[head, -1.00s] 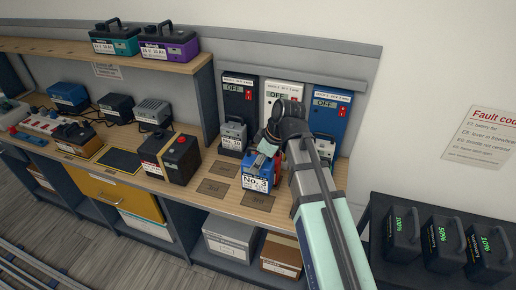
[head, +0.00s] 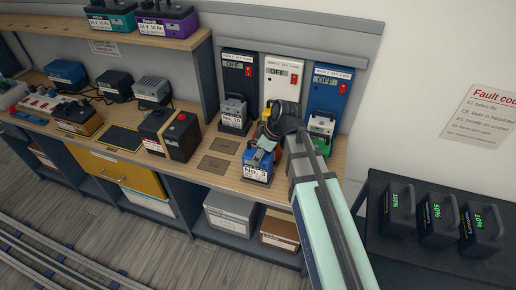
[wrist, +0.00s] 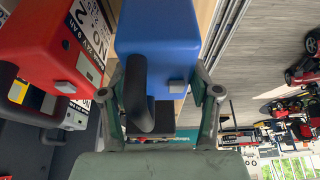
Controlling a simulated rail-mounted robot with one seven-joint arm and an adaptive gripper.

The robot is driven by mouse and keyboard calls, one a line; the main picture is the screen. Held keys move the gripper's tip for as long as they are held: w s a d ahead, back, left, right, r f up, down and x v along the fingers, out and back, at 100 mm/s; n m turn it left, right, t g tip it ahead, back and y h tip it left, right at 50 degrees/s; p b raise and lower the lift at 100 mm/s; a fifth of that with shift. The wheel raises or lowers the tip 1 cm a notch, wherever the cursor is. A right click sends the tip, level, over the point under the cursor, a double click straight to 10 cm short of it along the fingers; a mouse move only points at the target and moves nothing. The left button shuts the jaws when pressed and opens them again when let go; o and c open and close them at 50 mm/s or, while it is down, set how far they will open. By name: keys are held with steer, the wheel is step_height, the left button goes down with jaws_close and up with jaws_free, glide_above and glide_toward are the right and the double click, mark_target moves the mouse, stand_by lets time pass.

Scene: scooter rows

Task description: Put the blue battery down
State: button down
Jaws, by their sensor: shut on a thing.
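The blue battery (head: 256,170), with a white "No. 3" label, is at the front edge of the wooden bench (head: 190,181). It covers the place mark nearest the edge; whether its base touches the bench I cannot tell. My gripper (head: 267,147) is over its top, shut on it. In the wrist view the blue battery (wrist: 158,38) is between the two fingers (wrist: 162,98), around its black handle (wrist: 136,97). A red battery (wrist: 45,45) stands beside it there; my arm hides most of it in the head view.
Two bare place marks (head: 213,164) lie left of the blue battery. Behind are a grey battery (head: 234,113), a green-and-white one (head: 321,130) and several chargers (head: 284,82). A dark cart (head: 385,255) stands right.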

steer(key=shift+f, duration=0.15)
steer(key=shift+c, duration=1.2)
jaws_free()
steer(key=b+v, duration=0.2)
steer(key=v, duration=1)
